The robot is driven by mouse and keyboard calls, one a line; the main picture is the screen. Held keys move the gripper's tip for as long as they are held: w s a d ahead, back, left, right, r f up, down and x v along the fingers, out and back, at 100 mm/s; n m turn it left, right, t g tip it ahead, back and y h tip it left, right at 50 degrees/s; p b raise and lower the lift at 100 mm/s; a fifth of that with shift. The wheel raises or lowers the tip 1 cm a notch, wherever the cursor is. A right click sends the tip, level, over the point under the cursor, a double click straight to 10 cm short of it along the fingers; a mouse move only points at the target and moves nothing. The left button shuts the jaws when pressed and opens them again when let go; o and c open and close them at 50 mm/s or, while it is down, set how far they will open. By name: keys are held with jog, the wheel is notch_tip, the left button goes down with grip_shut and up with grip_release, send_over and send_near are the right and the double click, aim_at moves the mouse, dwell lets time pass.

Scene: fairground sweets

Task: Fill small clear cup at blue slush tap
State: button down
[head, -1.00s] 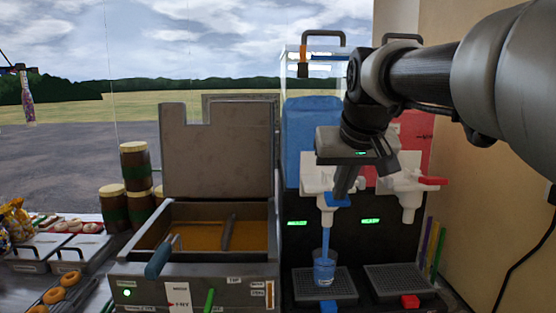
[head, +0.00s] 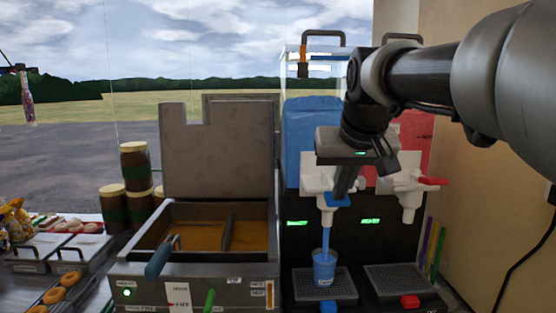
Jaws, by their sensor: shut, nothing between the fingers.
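The small clear cup (head: 324,269) stands upright on the left drip tray, under the blue slush tap (head: 331,201). A blue stream (head: 326,238) runs from the tap into the cup, and the cup looks blue almost to its rim. My gripper (head: 341,194) is shut and points down at the blue tap's lever, touching or just in front of it. The gripper hides part of the white tap body (head: 316,182). The blue slush tank (head: 308,138) is behind, its level a little below the clear top.
The right tap (head: 402,186) with a red lever and its drip tray (head: 398,279) stand close on the right. A fryer (head: 200,282) with raised lid (head: 215,150) is close on the left. A wall bounds the right.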

jog(key=shift+r+p, duration=0.7)
jog(key=shift+r, duration=0.1)
jog(key=s+r+p, duration=0.5)
jog(key=r, duration=0.8)
jog(key=shift+w, duration=0.1)
dwell(0.3)
